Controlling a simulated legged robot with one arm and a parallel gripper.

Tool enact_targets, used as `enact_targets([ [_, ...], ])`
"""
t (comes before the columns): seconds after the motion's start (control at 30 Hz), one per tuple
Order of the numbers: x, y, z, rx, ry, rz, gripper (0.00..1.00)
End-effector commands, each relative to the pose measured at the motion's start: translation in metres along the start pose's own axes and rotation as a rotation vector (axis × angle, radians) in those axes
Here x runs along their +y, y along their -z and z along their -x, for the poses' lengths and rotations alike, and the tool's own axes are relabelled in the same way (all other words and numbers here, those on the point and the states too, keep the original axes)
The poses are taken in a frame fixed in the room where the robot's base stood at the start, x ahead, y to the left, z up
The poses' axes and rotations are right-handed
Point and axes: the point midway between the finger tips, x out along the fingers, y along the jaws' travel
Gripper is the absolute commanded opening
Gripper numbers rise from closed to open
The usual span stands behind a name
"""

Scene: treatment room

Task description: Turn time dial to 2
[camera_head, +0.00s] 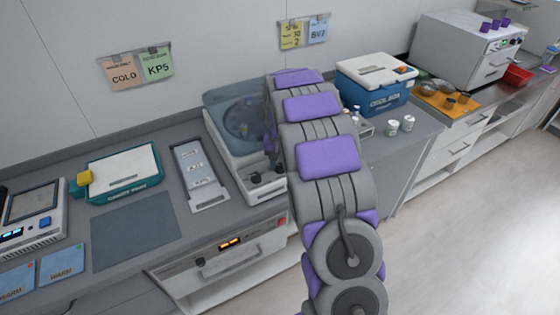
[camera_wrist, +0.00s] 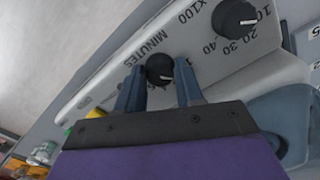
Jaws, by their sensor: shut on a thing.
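The time dial (camera_wrist: 159,68) is a small black knob under the word MINUTES on the pale front panel (camera_wrist: 110,75). My gripper (camera_wrist: 160,79) has its two blue-grey fingers on either side of this dial and is shut on it. A short white pointer mark shows on the dial's lower right in the wrist view; most numerals around it are hidden. A second, larger black dial (camera_wrist: 236,17) beside it is marked x100 with 10 to 40. In the head view the machine (camera_head: 226,150) has a clear lid, and my arm hides my gripper.
A white drawer unit (camera_head: 245,252) with a lit display is below the machine. A grey tray (camera_head: 196,165) and a teal-edged box (camera_head: 124,166) stand left on the counter. A blue cooler (camera_head: 372,98) and small white cups (camera_head: 393,128) are right of my arm.

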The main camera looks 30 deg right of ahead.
Motion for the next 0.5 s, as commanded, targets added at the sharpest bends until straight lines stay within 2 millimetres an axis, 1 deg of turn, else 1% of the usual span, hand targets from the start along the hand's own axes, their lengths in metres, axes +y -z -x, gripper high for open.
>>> enact_targets([
  [0.03, -0.0003, 0.0006, 0.0029, 0.001, 0.000, -0.029, 0.06],
  [0.5, -0.0004, 0.0008, 0.0019, 0.001, 0.001, -0.328, 0.06],
])
